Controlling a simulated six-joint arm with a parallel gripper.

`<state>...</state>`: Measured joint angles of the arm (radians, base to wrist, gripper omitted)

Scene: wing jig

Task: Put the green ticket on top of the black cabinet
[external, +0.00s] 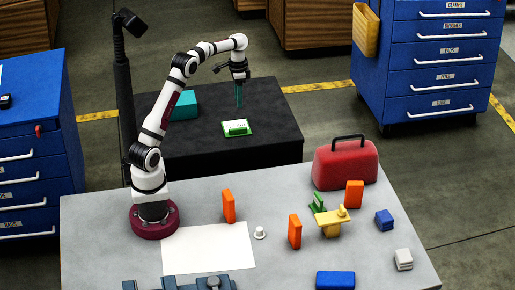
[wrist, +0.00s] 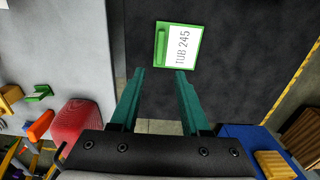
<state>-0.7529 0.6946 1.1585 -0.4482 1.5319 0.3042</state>
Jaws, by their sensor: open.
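The green ticket (external: 237,128), a green plate with a white label and a raised green bar, lies flat on top of the black cabinet (external: 275,143). In the wrist view the ticket (wrist: 161,45) reads "TUB 245", and dark cabinet top (wrist: 230,40) surrounds much of it. My gripper (external: 239,106) is above the ticket, pointing down. In the wrist view my gripper (wrist: 160,72) has its two teal fingers spread apart with nothing between them. The ticket appears just beyond the fingertips, apart from them.
A teal box (external: 184,104) stands on the cabinet, left of the ticket. The grey table (external: 350,250) in front holds a red case (external: 345,166), orange blocks (external: 295,231), a yellow part (external: 331,224) and a small green part (external: 317,203). The cabinet's right side looks clear.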

